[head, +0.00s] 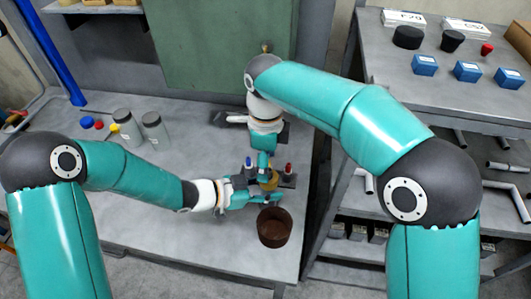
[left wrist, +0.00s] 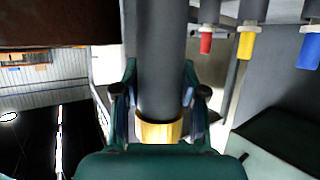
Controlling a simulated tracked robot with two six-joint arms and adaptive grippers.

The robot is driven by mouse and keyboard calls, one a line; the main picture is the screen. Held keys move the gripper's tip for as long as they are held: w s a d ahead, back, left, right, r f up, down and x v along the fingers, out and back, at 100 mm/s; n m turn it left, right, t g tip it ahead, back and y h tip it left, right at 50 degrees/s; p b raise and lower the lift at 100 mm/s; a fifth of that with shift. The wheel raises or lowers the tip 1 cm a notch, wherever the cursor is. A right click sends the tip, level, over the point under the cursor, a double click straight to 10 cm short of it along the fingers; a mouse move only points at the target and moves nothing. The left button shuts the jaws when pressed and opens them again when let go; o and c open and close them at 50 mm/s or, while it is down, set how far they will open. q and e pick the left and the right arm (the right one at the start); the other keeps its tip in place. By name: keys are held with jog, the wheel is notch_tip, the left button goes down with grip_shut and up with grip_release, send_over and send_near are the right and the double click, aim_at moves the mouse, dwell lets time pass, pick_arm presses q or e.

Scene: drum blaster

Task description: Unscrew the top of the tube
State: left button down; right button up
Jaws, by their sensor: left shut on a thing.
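The tube (left wrist: 162,60) is a dark grey cylinder with a gold top (left wrist: 158,131) at one end in the left wrist view. The gold top also shows in the head view (head: 268,182), between my two hands. My left gripper (left wrist: 155,95) is shut on the tube, with one finger on each side of it, close to the gold top. In the head view my left gripper (head: 252,193) reaches in from the left. My right gripper (head: 263,163) is close behind the gold top. Its fingertips are small and partly hidden, so I cannot tell how far they are open.
A brown round pot (head: 273,230) stands at the table's front right. Tubes with red (left wrist: 206,42), yellow (left wrist: 246,45) and blue (left wrist: 310,50) ends are beside the held tube. Grey jars (head: 128,128) stand at left.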

pick_arm(q)
jog(key=shift+r, duration=0.1)
pick_arm(e)
jog(key=shift+f, duration=2.7)
